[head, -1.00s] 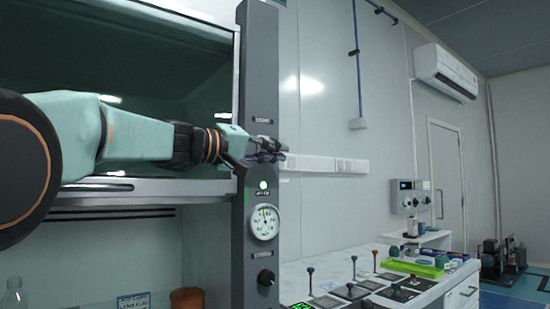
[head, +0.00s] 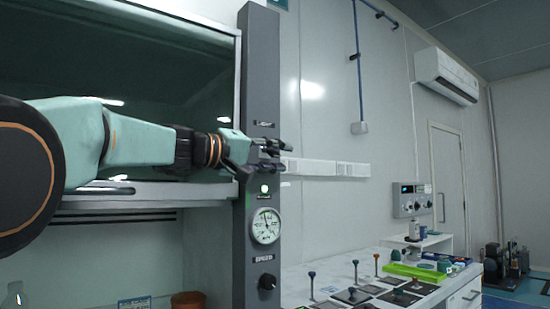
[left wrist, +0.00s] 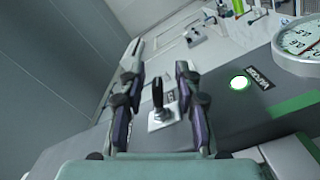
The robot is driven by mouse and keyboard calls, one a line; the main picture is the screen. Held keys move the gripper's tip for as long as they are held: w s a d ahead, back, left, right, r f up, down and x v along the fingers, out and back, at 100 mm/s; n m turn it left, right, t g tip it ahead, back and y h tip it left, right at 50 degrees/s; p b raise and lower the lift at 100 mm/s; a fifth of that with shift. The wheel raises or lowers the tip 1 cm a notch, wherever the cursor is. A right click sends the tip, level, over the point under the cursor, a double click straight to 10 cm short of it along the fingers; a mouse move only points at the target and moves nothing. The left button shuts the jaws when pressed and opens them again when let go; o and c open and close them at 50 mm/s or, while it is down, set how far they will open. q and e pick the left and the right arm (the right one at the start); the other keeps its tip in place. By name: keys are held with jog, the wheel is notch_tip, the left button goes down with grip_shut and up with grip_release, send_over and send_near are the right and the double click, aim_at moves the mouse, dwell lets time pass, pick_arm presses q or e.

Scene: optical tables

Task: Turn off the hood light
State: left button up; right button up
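A toggle switch with a dark lever (left wrist: 158,94) on a pale square plate (left wrist: 164,117) is mounted on the hood's grey column, seen in the left wrist view. My left gripper (left wrist: 158,72) is open, with one finger on each side of the lever; gaps show on both sides. In the head view my left gripper (head: 283,155) is at the column (head: 262,80), below a small label reading like LIGHT (head: 265,125), and it hides the switch. The lever's on/off position is hard to tell. My right gripper is not in view.
Below the gripper, the column bears a lit round indicator (head: 264,189), a dial gauge (head: 266,226) and a black knob (head: 267,282). The hood's glass sash (head: 120,60) is behind my left arm. A bench with small levers and a green tray (head: 419,272) stands at right.

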pick_arm(q)
jog(key=v, duration=1.2)
dwell(0.3)
jog(key=shift+f, duration=0.1)
